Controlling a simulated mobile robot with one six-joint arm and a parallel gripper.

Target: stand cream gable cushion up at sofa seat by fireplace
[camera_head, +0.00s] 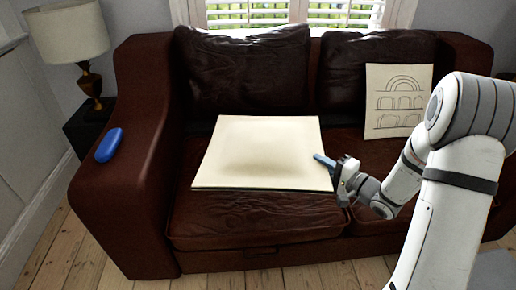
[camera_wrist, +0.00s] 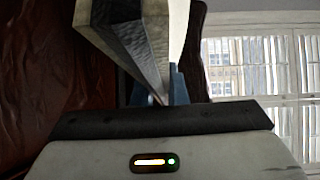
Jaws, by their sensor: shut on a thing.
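A cream cushion (camera_head: 262,152) lies about level over the left seat of the dark red leather sofa (camera_head: 240,217), with a plain side up. Whether it rests on the seat or hangs just above it I cannot tell. My gripper (camera_head: 326,163) is shut on its right edge, with blue fingertips. In the wrist view the cushion (camera_wrist: 150,35) runs down between the fingers (camera_wrist: 160,90), partly hidden by them. A second cream cushion (camera_head: 397,101), with an arched building drawn on it, leans upright against the right backrest. No fireplace shows.
A blue oblong thing (camera_head: 109,145) lies on the left armrest (camera_head: 140,125). A lamp (camera_head: 70,40) stands on a dark side table at the left. A shuttered window (camera_head: 290,12) is behind the sofa. Floorboards (camera_head: 75,245) are bare at the front left.

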